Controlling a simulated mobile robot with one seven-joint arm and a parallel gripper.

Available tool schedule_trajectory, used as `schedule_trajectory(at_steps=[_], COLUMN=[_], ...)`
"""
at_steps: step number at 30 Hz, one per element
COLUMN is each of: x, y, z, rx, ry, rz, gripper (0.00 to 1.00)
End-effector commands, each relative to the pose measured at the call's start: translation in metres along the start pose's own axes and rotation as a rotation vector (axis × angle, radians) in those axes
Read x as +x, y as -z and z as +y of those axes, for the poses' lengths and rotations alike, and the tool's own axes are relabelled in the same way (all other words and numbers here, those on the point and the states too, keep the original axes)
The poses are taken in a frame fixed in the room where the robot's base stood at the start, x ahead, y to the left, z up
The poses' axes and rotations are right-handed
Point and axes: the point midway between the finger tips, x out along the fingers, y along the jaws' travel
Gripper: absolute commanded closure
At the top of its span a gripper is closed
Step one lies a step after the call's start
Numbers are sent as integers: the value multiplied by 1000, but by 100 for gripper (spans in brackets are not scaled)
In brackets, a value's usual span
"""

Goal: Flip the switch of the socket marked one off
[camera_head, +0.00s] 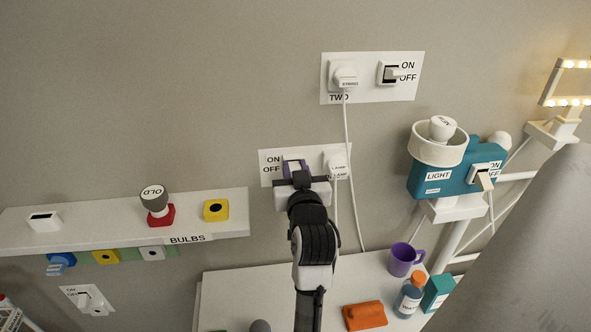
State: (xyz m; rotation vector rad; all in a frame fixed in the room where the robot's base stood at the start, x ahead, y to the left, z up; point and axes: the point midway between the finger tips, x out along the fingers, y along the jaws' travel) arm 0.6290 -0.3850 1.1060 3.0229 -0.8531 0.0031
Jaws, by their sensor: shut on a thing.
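The lower wall panel (268,178) carries a switch (293,165) with a purple tint, ON and OFF labels to its left, and a plugged socket (336,160) to its right. Its own marking is hidden behind my gripper. The upper panel (372,92) is marked TWO and has another switch (390,73) and plug (345,76). My gripper (300,180) reaches up to the lower panel and is shut on its switch. The gripper covers the lower part of that switch, so its position is hard to tell.
A shelf (110,222) with bulbs and blocks is at left. A teal light box (455,172) is at right. Below is a white table (250,290) with a purple mug (404,259), bottle (410,294) and orange item (365,316). White cords hang beside my gripper.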

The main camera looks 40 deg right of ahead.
Motion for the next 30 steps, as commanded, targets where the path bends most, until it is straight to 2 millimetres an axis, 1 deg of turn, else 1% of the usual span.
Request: schedule_trajectory(at_steps=[8, 20, 30], x=[-1, -2, -3], y=[-9, -22, -26], z=[0, -1, -1], rx=[0, 0, 1], ry=[0, 2, 2], rz=[62, 282, 450], gripper=[98, 98, 98])
